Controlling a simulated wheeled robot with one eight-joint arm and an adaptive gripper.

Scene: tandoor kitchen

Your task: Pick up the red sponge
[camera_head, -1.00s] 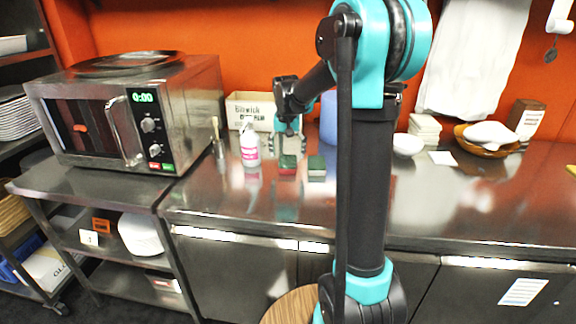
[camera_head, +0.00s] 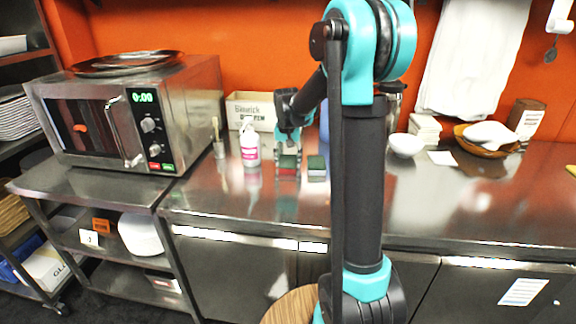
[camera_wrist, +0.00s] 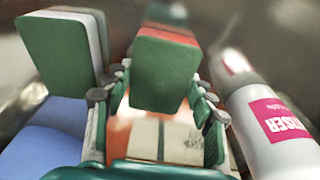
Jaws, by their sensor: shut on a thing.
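The red sponge (camera_head: 288,172), red with a dark green layer, is on the steel counter beneath my gripper (camera_head: 288,163). In the wrist view, the sponge (camera_wrist: 163,75) shows its green face and red edge between the two fingers of my gripper (camera_wrist: 160,100). The fingers are shut on its sides. I cannot tell whether its underside touches the counter. A second sponge (camera_head: 316,167), green with a pale layer in the wrist view (camera_wrist: 60,48), stands close beside it, apart from the held one.
A white bottle with a pink label (camera_head: 250,147) stands close left of the gripper. A carton (camera_head: 252,108) is behind and a blue object (camera_wrist: 45,140) is nearby. A microwave (camera_head: 130,112) is at left. Bowls (camera_head: 406,145) stand at right; the counter front (camera_head: 250,205) is clear.

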